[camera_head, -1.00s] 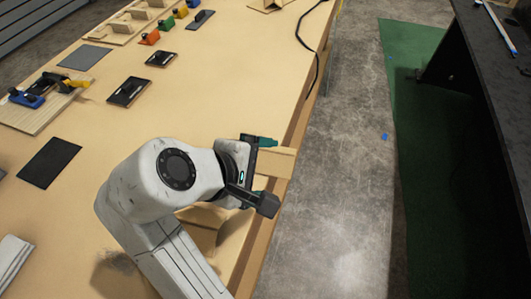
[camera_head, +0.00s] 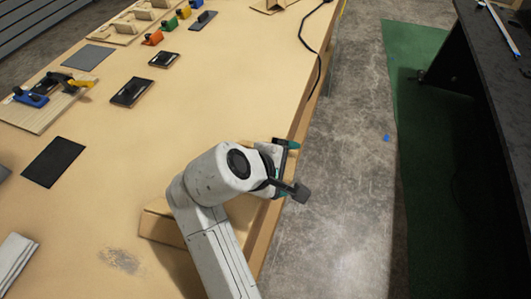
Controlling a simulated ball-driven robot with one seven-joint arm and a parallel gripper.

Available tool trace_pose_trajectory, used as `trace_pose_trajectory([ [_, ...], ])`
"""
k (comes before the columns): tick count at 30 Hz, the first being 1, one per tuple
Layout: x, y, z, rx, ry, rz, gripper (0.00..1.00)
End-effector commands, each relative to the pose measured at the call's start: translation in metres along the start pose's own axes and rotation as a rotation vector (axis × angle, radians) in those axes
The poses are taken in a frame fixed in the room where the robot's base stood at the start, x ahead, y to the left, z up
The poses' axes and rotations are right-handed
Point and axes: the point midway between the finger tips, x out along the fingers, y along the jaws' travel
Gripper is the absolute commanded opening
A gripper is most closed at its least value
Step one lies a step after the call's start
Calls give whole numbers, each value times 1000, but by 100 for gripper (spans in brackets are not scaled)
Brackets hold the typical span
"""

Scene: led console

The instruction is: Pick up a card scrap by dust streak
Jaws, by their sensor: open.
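A tan folded card scrap (camera_head: 158,222) lies on the table near its right side, partly hidden behind my arm. A grey dust streak (camera_head: 121,260) marks the tabletop just below and to the left of it. My gripper (camera_head: 294,169) is open, with its fingers pointing right at the table's right edge, above and to the right of the scrap. I see nothing between the fingers.
The tan table (camera_head: 190,120) is clear in the middle. Dark flat pads (camera_head: 52,162) and a board with coloured clamps (camera_head: 38,112) lie on the left. A black cable (camera_head: 317,62) runs along the right edge. Another folded card (camera_head: 270,5) lies at the far end.

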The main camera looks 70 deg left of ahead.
Motion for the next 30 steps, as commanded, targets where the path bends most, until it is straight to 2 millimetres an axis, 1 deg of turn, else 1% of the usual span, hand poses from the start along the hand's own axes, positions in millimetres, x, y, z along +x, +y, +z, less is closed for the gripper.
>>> trace_pose_trajectory([
  [2,0,0,0,0,0,0,92],
  [21,0,0,0,0,0,0,33],
  [30,-2,2,0,0,0,1,32],
])
